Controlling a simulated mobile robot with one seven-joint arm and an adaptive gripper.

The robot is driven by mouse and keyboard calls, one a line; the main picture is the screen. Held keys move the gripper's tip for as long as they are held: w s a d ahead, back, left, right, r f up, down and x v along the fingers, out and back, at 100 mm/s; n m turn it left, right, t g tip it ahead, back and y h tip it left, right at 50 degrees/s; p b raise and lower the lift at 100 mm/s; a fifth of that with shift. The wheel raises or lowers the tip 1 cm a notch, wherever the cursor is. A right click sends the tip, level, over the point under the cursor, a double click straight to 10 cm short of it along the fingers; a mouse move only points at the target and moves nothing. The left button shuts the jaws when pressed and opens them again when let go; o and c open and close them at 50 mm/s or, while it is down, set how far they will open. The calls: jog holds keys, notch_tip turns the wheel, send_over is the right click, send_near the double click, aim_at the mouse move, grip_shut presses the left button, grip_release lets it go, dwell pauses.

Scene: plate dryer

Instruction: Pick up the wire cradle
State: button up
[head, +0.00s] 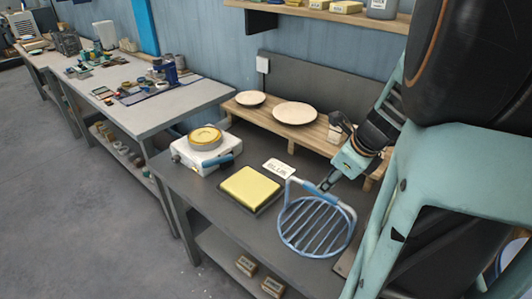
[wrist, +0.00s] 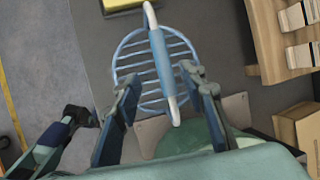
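The wire cradle (head: 316,236) is a round, light-blue rack of parallel wires with a raised, thicker arched handle. It sits on the dark grey bench near the front right in the head view. The wrist view shows the cradle (wrist: 136,72) from above, with its blue and white handle crossing it. My gripper (head: 325,187) is at the handle, angled down. In the wrist view my gripper (wrist: 161,88) has its fingers apart, with the handle between them in the picture. A gap shows on the left; the right finger looks close to the handle. Whether it touches is unclear.
A yellow pad on a dark tray (head: 251,187) lies left of the cradle. A white hot plate (head: 190,154) with a round yellow top stands farther left. A white card (head: 278,168) lies behind. A raised wooden shelf (head: 262,112) at the back holds two plates (head: 295,113).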

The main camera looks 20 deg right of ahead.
aim_at(318, 193)
jog(key=shift+x, duration=4.95)
jog(key=shift+d+f+b, duration=0.1)
jog(key=shift+f+b, duration=0.1)
jog(key=shift+b, duration=0.1)
jog(key=shift+c, duration=0.4)
grip_shut()
